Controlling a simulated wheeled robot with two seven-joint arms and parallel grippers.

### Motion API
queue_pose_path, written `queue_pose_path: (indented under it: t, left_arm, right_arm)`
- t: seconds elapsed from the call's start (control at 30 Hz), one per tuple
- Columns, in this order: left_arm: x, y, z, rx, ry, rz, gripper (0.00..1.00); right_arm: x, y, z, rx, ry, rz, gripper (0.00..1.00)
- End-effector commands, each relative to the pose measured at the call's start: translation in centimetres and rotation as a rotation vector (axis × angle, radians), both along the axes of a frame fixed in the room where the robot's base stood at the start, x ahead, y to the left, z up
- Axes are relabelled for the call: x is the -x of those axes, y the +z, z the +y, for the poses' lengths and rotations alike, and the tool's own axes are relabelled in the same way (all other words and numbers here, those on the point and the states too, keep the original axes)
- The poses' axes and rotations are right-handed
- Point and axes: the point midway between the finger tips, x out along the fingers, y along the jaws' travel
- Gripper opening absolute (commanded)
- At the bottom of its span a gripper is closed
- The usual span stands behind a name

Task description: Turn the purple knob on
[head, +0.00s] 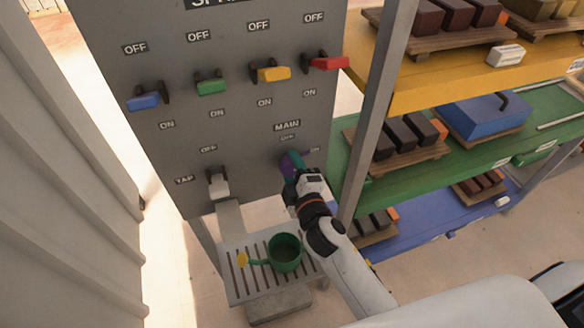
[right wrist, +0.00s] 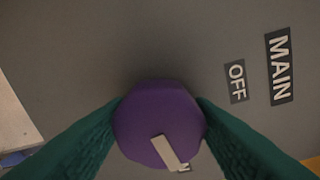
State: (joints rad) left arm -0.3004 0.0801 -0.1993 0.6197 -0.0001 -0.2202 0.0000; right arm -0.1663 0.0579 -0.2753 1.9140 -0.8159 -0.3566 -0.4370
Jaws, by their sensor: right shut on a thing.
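The purple knob (head: 291,162) sits low on the right side of the grey panel (head: 215,130), under the MAIN and OFF labels. In the right wrist view the knob (right wrist: 160,122) fills the middle, with a pale pointer mark on its lower part. My right gripper (head: 293,172) reaches it from below. Its two green fingers are shut on the knob, one on each side. In the head view the gripper hides part of the knob. The knob's ON label to its right is small and hard to read. My left gripper is not in view.
Blue (head: 144,101), green (head: 211,87), yellow (head: 272,74) and red (head: 328,63) levers line the panel above. A white tap handle (head: 218,187) is at lower left. A green watering can (head: 285,252) stands on a slatted tray (head: 240,288). Shelves with a grey post (head: 378,110) stand close on the right.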

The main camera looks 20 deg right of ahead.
Motion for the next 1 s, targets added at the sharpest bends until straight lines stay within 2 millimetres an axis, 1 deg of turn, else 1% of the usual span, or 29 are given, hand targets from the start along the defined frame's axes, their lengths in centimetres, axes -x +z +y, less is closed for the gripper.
queue_pose_path:
  t: [0.1,0.3,0.87,0.9,0.97,1.0]
  left_arm:
    - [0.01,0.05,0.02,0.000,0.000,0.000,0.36]
    - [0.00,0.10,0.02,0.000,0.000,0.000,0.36]
    - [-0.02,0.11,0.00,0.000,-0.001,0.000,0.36]
    - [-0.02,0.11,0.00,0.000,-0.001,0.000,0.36]
    - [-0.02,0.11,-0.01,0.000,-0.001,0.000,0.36]
    - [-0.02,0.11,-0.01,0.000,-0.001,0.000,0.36]
  right_arm:
    - [0.04,-0.09,-0.02,-0.065,-0.002,0.006,0.26]
    - [0.04,-0.10,-0.04,-0.134,-0.002,0.007,0.26]
    - [0.04,-0.13,-0.02,-0.167,0.000,0.010,0.26]
    - [0.04,-0.14,-0.02,-0.167,0.000,0.010,0.50]
    - [0.03,-0.12,-0.01,-0.167,-0.001,0.009,0.60]
    - [0.03,-0.11,-0.02,-0.167,-0.001,0.009,0.66]
